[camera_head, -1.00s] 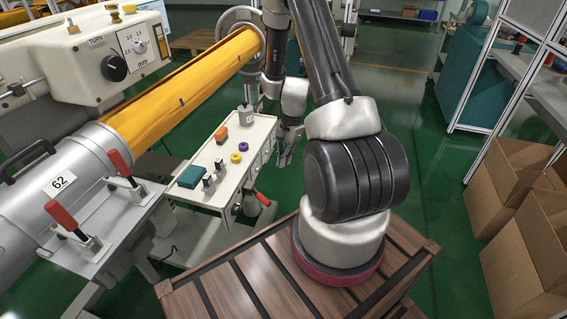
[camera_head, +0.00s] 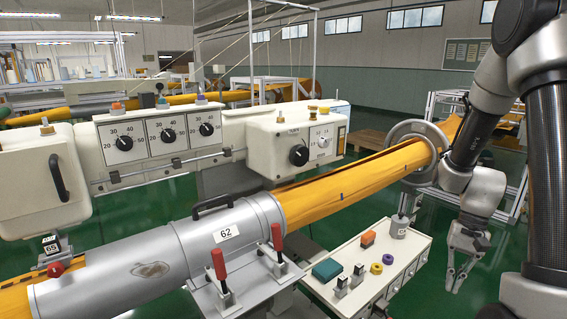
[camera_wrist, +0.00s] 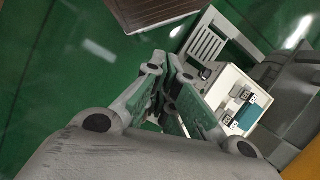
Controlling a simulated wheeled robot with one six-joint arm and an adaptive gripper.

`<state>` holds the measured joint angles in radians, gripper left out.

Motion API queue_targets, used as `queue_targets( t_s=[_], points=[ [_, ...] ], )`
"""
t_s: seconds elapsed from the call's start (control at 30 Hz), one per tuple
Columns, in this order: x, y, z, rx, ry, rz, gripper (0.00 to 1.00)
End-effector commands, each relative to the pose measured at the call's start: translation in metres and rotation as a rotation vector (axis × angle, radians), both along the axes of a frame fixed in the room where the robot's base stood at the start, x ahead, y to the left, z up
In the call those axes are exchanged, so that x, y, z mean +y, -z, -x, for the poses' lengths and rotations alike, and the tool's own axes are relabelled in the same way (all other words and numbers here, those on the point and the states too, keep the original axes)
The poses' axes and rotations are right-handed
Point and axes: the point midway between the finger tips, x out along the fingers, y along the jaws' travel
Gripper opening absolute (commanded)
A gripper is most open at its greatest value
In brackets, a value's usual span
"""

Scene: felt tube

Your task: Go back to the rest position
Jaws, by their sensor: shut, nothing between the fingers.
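My gripper (camera_head: 456,282) hangs at the right of the head view, fingers pointing down, to the right of the white work cart. It is shut and holds nothing. It also shows in the wrist view (camera_wrist: 168,70), with the green floor and the cart beyond its fingers. My arm rises from it along the right edge of the head view, bent at the elbow. The lower part of the arm is cut off by the frame.
The yellow felt tube (camera_head: 350,180) runs from the grey cylinder (camera_head: 150,262) through a grey ring (camera_head: 388,137). Green floor lies around the gripper.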

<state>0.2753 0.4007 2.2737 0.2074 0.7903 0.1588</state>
Motion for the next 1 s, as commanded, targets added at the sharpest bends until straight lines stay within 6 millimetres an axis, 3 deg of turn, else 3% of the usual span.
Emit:
queue_targets(
  t_s=[0.03, 0.2, 0.5, 0.8, 1.0],
  points=[
    [0.003, -0.025, 0.005, -0.034, -0.061, 0.008, 0.00],
    [0.014, -0.094, 0.032, -0.136, -0.256, 0.048, 0.00],
    [0.030, -0.183, 0.082, -0.376, -0.481, 0.170, 0.00],
    [0.046, -0.235, 0.102, -0.642, -0.550, 0.251, 0.00],
    [0.051, -0.243, 0.102, -0.684, -0.568, 0.255, 0.00]
  ],
)
